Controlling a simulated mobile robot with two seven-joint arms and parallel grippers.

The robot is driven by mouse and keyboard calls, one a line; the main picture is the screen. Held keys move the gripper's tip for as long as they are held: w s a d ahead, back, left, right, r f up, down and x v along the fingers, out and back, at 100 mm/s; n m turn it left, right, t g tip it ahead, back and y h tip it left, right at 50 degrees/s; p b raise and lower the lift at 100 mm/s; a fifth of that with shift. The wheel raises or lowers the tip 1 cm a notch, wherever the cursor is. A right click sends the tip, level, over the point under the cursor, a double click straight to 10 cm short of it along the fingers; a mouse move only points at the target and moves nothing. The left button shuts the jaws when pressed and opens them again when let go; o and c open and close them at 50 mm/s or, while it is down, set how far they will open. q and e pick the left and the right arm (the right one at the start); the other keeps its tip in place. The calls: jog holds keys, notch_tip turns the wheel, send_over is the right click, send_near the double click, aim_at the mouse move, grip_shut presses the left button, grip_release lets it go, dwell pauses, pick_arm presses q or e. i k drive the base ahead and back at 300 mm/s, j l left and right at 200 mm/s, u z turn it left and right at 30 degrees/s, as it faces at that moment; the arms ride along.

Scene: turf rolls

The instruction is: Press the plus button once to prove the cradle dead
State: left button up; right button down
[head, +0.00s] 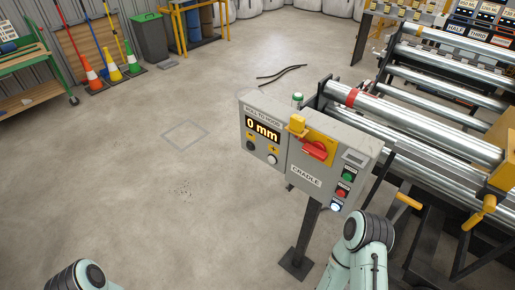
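The grey control box marked CRADLE (305,180) stands on a dark post in the middle of the head view. Its left part has a display (263,129) reading 0 mm. Below the display are a dark round button (250,146) and a pale round button (272,159), with small yellow labels above them. The label signs are too small to read, so I cannot tell which button is plus. A red switch handle (315,150) sits on a yellow plate, with a yellow lock-like piece (297,125) beside it. Parts of both my arms show at the bottom edge; neither gripper shows.
Green (347,177), red (340,192) and lit white (336,207) buttons are on the box's right side. The metal roller cradle (420,130) fills the right. A dark strip (280,73) lies on the floor behind. The floor left of the box is clear.

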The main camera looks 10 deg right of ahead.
aim_at(271, 159)
jog(key=i+j+z, duration=0.1)
jog(key=i+j, duration=0.6)
